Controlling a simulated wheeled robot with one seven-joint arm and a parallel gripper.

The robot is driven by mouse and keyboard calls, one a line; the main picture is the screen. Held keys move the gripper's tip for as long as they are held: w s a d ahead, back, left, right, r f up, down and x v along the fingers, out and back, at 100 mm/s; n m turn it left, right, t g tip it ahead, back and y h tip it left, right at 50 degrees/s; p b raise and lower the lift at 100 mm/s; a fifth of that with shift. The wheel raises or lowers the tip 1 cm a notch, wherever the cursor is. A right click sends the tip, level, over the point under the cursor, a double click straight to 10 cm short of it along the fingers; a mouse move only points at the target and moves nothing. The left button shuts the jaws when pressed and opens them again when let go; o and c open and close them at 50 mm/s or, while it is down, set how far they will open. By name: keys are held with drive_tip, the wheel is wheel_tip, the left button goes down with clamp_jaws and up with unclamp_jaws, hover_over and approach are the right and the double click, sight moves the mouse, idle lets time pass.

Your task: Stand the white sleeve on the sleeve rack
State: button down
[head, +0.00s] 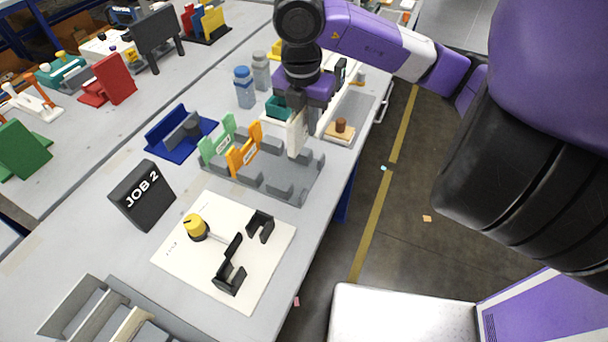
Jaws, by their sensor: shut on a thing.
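The white sleeve (296,138) hangs upright below my gripper (303,104), which is shut on its upper part. The sleeve is seen nearly edge-on, over or just behind the right half of the grey sleeve rack (277,190). I cannot tell whether its lower end touches the rack. A green sleeve (215,141) and an orange sleeve (243,151) stand at the rack's left part. The rack's front right slots look empty. My gripper's fingertips are partly hidden by the arm's wrist.
A blue holder (181,133) stands left of the rack. Blue (244,88) and grey (261,71) bottles stand behind the rack.

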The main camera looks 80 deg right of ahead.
sight(306, 179)
wheel_tip(306, 179, down, 17)
drive_tip(key=shift+r+b, duration=0.1)
drive_tip(key=shift+b, duration=0.35)
drive_tip(key=shift+f, duration=0.2)
drive_tip(key=c, duration=1.4)
unclamp_jaws()
drive_tip(key=shift+r, duration=0.2)
